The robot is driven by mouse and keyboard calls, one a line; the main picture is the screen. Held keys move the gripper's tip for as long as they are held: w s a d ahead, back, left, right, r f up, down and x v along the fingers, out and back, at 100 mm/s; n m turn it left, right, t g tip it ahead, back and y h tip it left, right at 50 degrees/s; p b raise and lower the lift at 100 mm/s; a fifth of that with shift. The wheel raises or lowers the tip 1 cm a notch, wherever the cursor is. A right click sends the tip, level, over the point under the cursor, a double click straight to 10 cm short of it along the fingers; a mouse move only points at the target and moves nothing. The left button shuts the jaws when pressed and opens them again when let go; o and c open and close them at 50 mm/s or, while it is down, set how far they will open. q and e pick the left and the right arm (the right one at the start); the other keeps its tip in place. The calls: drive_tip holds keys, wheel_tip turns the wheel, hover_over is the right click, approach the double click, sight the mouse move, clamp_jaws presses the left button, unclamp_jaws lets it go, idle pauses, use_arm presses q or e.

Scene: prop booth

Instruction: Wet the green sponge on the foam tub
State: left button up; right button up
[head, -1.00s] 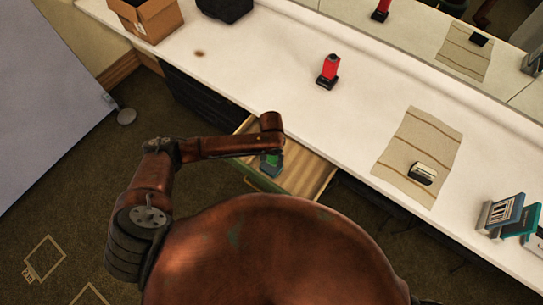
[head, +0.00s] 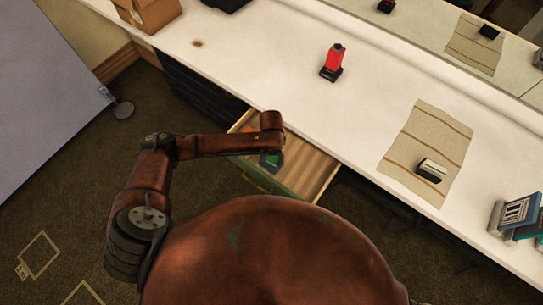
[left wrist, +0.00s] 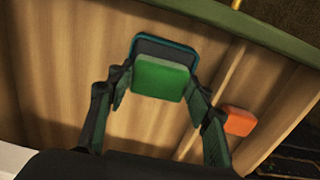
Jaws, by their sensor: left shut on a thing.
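My left gripper (left wrist: 160,88) is shut on a green sponge (left wrist: 160,78), with one finger on each side of it. A dark tub with a teal rim (left wrist: 165,42) shows just behind the sponge; I cannot tell whether they touch. Both are at an open wooden drawer (left wrist: 60,75). In the head view, my left arm reaches over this drawer (head: 312,168), and its end hides most of the gripper and sponge. A bit of green and dark teal (head: 270,160) shows below the arm's end. My right gripper is not in view.
An orange block (left wrist: 240,120) lies in the drawer, beyond a divider. On the white counter (head: 270,60) are a red bottle (head: 333,62), a striped cloth (head: 425,130) with a black and white block (head: 431,170), a cardboard box (head: 150,14) and boxes at the right.

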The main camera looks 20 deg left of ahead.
use_arm(q)
drive_tip(key=shift+f, duration=0.25)
idle(0.5)
drive_tip(key=shift+f, duration=0.25)
idle(0.7)
idle(0.6)
idle(0.4)
drive_tip(key=shift+s+f+p, duration=0.1)
drive_tip(key=shift+f+p, duration=0.05)
drive_tip(key=shift+p, duration=0.3)
idle(0.9)
